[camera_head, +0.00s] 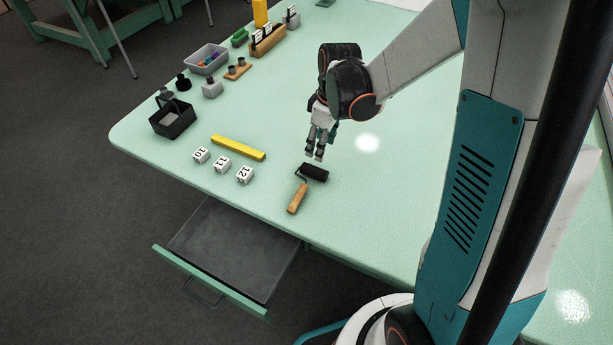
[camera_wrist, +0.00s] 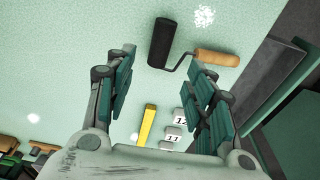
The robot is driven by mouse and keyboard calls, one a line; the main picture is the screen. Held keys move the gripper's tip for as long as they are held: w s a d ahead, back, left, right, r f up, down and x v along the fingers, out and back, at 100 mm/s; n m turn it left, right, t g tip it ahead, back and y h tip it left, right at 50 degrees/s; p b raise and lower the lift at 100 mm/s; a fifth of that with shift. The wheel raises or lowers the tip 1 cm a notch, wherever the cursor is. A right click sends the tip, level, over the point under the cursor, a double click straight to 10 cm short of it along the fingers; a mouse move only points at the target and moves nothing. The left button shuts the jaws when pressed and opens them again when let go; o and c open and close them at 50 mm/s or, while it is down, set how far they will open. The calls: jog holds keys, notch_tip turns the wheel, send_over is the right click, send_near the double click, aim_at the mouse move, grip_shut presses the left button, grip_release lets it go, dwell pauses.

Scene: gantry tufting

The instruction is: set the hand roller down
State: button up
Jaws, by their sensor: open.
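The hand roller (camera_head: 314,172) has a black cylinder, a bent wire frame and a wooden handle. It lies on the green table (camera_head: 380,215) near the front edge, with its handle toward that edge. In the wrist view the roller (camera_wrist: 162,43) lies beyond the fingertips, with its handle to the right. My gripper (camera_head: 315,155) hangs just behind and above the roller in the head view. Its fingers are spread in the wrist view (camera_wrist: 165,68), with nothing between them. The fingers appear clear of the roller.
A yellow bar (camera_head: 238,148) and white numbered blocks (camera_head: 222,165) lie left of the roller. A black caddy (camera_head: 172,120), a grey bin (camera_head: 206,59) and small holders stand farther left. An open drawer (camera_head: 235,245) juts out below the front edge. The table right of the roller is clear.

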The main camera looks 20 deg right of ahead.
aim_at(314, 168)
jog(key=f+b, duration=0.1)
jog(key=f, duration=0.3)
jog(key=a+f+b, duration=0.1)
jog(key=f+b, duration=0.1)
jog(key=f, duration=0.2)
jog(key=w+f+b, duration=0.1)
jog(key=f, duration=0.2)
jog(key=shift+a+f+b, duration=0.15)
jog(key=shift+f+b, duration=0.2)
jog(key=shift+f, duration=0.05)
jog(key=shift+r, duration=0.1)
grip_shut()
